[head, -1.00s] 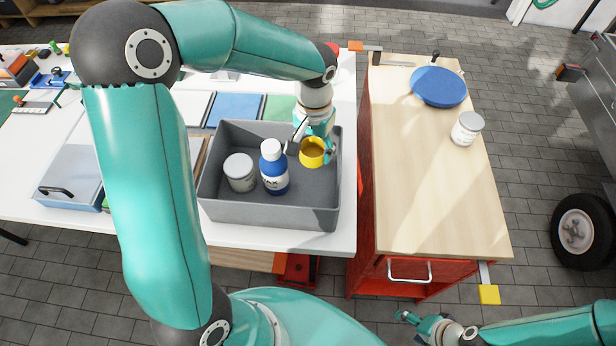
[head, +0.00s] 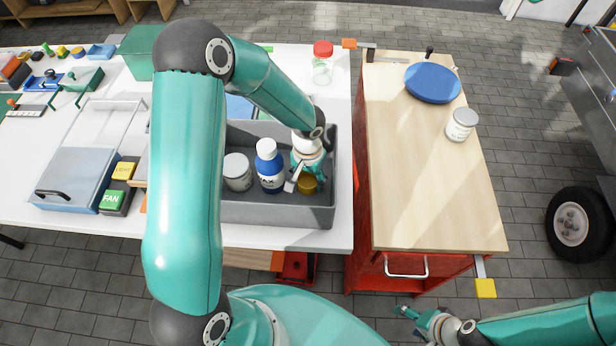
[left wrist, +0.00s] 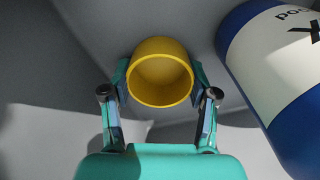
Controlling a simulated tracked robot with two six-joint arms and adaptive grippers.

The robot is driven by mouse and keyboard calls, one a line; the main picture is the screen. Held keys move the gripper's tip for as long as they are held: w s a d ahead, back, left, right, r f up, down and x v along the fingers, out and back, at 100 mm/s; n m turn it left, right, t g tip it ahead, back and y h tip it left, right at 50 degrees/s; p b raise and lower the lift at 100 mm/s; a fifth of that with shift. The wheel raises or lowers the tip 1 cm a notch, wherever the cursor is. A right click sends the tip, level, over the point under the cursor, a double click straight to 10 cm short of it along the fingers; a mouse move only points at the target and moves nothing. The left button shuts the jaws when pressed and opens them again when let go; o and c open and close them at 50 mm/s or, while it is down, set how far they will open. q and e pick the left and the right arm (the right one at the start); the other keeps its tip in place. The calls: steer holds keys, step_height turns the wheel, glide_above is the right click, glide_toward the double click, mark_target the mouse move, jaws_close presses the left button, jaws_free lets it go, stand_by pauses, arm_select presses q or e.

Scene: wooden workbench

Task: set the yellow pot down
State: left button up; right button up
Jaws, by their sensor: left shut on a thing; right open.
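The yellow pot (head: 308,184) is inside the grey crate (head: 270,213), near its right front corner. My left gripper (head: 306,176) is shut on it from above and hides part of it. In the left wrist view the pot (left wrist: 160,72) sits between the two fingers of the gripper (left wrist: 160,84), its open mouth facing the camera. I cannot tell whether the pot touches the crate floor. My right gripper (head: 411,315) is open and empty at the lower right, in front of the red cabinet.
A blue-and-white bottle (head: 269,168) stands left of the pot, also close in the left wrist view (left wrist: 285,75). A white-lidded jar (head: 237,172) stands further left. A red-capped jar (head: 322,64) is behind the crate. The wooden top (head: 425,190) has much free room.

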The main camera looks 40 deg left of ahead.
mark_target(308, 184)
arm_select(q)
steer(key=shift+f, duration=0.1)
steer(key=o, duration=0.9)
steer(key=shift+o, duration=0.2)
steer(key=shift+r, duration=0.55)
step_height(308, 184, up, 11)
steer(key=b, duration=0.1)
steer(key=shift+r, duration=0.15)
